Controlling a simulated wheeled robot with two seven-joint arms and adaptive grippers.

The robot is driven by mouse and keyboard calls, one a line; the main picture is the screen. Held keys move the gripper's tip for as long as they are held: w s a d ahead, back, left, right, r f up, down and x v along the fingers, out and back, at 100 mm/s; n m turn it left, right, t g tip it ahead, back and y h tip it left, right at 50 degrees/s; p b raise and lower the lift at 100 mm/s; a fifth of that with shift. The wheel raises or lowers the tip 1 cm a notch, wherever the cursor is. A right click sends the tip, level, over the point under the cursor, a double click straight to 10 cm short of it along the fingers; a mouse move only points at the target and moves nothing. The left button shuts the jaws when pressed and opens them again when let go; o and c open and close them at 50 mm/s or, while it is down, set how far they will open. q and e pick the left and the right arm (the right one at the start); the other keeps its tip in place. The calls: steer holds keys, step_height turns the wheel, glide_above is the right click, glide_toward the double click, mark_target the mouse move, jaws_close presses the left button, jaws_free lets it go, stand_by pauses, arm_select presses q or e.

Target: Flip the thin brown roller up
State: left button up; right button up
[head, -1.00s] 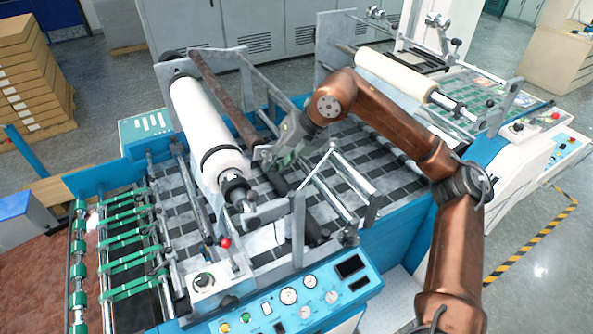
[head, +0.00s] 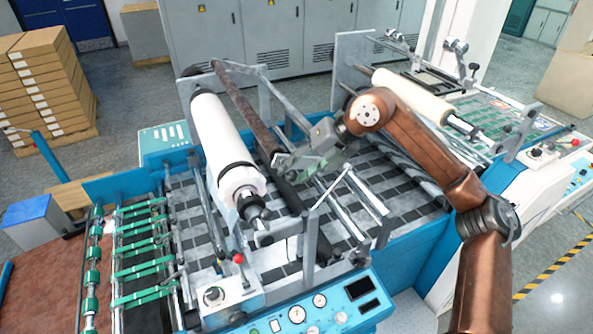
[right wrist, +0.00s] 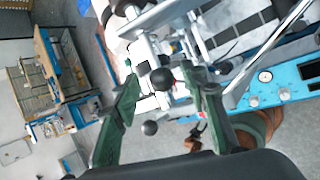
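The thin brown roller (head: 241,106) slants across the machine in the head view, just right of the thick white roll. My right gripper (head: 281,161) has green fingers and is beside that near end, above the machine bed. In the right wrist view the fingers of my right gripper (right wrist: 160,85) are spread apart with no roller between them. A black ball knob (right wrist: 162,79) shows in the gap. I cannot tell whether a finger touches the roller. My left gripper is out of view.
The thick white roll (head: 222,145) lies close left of the brown roller. Metal bars and brackets (head: 365,195) stand to the right of the gripper. A cream roll (head: 410,95) is farther right. The blue control panel (head: 330,305) is in front.

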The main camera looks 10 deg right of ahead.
steer(key=shift+d+r, duration=0.15)
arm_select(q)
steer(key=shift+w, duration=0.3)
arm_select(e)
steer(key=v, duration=1.1)
steer(key=shift+r, duration=0.25)
steer(key=shift+s, duration=0.1)
